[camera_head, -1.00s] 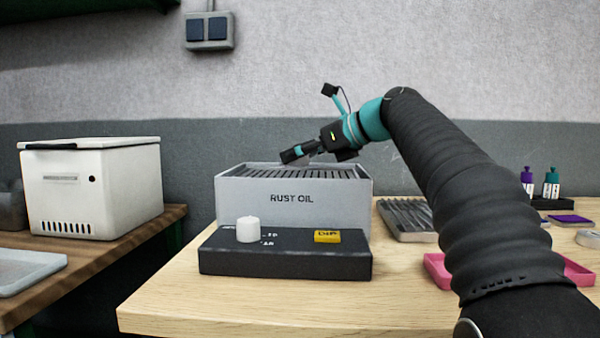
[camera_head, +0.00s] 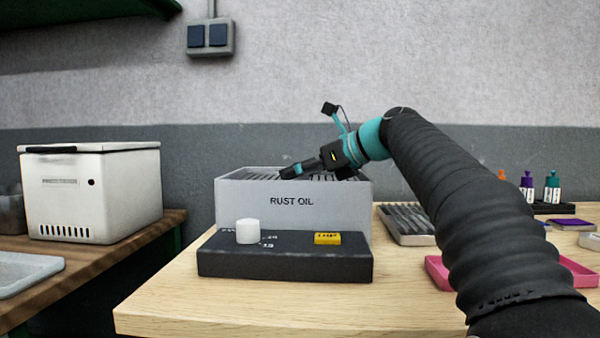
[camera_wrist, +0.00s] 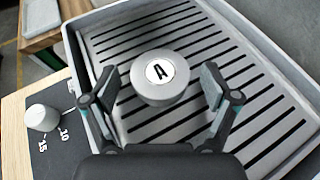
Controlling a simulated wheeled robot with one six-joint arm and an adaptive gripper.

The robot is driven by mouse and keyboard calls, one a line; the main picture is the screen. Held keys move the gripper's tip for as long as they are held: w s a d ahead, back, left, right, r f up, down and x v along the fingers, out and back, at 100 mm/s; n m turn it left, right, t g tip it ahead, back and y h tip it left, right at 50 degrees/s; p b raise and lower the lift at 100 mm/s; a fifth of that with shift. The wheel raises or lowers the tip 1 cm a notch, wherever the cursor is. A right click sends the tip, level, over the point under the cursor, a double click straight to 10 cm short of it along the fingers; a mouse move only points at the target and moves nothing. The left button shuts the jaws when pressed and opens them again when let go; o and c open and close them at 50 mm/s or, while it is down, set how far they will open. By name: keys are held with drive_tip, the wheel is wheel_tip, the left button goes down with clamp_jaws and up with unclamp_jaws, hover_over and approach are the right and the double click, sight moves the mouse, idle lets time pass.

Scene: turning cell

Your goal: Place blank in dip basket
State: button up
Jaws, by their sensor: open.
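My gripper (camera_wrist: 160,88) is open, with one finger on either side of the blank and a visible gap at each side. In the head view my gripper (camera_head: 288,172) reaches low over the grey tank (camera_head: 293,202) labelled "RUST OIL". The blank is not visible in the head view.
A black panel (camera_head: 285,264) with a white knob (camera_head: 248,231) and a yellow button (camera_head: 327,238) stands before the tank. Right are a slotted grey tray (camera_head: 408,222), a pink tray (camera_head: 436,272) and bottles (camera_head: 552,187). A white box (camera_head: 90,190) is left.

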drive_tip(key=shift+r, duration=0.2)
drive_tip(key=p+v, duration=0.1)
drive_tip(key=v, duration=1.1)
drive_tip(key=shift+p, duration=0.3)
idle(1.5)
